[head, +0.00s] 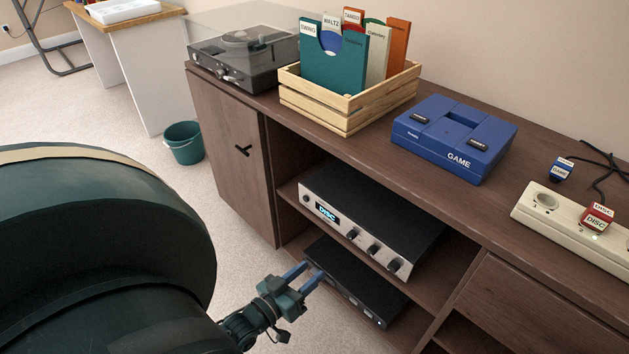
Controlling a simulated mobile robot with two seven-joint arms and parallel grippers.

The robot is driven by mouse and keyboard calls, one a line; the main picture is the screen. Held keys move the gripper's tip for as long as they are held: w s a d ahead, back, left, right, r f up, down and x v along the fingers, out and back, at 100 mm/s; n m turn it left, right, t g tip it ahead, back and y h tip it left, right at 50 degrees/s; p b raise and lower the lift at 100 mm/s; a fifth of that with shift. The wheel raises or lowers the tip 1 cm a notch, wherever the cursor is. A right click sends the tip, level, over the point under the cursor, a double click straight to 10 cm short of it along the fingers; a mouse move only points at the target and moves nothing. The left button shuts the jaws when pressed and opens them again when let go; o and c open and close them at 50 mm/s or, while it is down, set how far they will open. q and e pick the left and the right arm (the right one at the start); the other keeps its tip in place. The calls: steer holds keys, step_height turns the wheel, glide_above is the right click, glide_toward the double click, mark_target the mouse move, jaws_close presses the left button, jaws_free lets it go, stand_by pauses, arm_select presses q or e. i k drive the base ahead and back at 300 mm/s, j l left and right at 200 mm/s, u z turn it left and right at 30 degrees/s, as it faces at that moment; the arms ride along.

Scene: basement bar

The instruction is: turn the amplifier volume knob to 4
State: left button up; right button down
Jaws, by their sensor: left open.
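The amplifier (385,215) sits on the upper shelf of the brown cabinet, with a silver front and black top. Its lit display (326,212) reads DISC. Several dark knobs sit on its front, including a right-hand knob (394,265), a middle knob (373,249) and a left knob (352,234). I cannot tell which is the volume knob, and its scale is too small to read. My left gripper (311,273) is open and empty, in front of the cabinet, below and left of these knobs, apart from them. My right gripper is not in view.
A black device (365,290) lies on the lower shelf behind my left gripper. The cabinet top (455,205) holds a turntable (245,55), a wooden crate (345,115) of record sleeves, a blue game console (455,138) and a power strip (565,220). A teal bucket (184,145) stands on carpet.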

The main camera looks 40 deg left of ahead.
mark_target(394, 266)
steer(key=k, duration=1)
